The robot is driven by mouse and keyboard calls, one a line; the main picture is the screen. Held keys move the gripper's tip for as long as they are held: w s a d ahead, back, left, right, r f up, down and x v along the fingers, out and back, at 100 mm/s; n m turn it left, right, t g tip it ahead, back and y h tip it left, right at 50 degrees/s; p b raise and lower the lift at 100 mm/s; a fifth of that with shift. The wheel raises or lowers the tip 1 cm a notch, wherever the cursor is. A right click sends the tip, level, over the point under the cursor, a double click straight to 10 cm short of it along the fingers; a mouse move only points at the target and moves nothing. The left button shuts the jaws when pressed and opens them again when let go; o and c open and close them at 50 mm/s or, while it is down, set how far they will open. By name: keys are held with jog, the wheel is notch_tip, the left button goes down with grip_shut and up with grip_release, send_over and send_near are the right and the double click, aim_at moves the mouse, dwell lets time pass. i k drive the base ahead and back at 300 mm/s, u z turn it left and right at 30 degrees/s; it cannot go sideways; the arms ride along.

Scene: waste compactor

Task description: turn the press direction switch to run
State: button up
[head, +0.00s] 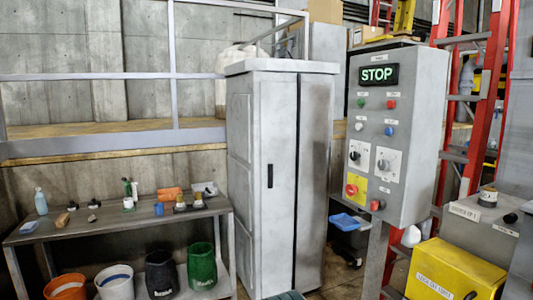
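The grey control box (395,135) stands on a post right of centre in the head view, its front facing me. Its display (378,75) shows STOP in green letters. Two rotary switches sit side by side below the push buttons: a left one with a black knob (354,156) and a right one with a grey knob (383,164). The labels are too small to read, so I cannot tell which is the press direction switch or its exact setting. A red mushroom button (351,189) sits on a yellow plate, with another red knob (377,205) beside it. My gripper is not in view.
A tall grey cabinet (268,175) stands left of the box. A workbench (110,228) with bottles and tools is at left, with several buckets (202,265) below. A yellow box (450,275) and grey casing (485,225) flank the lower right. A red ladder (490,90) stands behind.

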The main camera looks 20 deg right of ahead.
aim_at(354, 155)
jog(key=i, duration=1)
jog(key=z, duration=0.85)
jog(key=i, duration=0.5)
jog(key=z, duration=0.35)
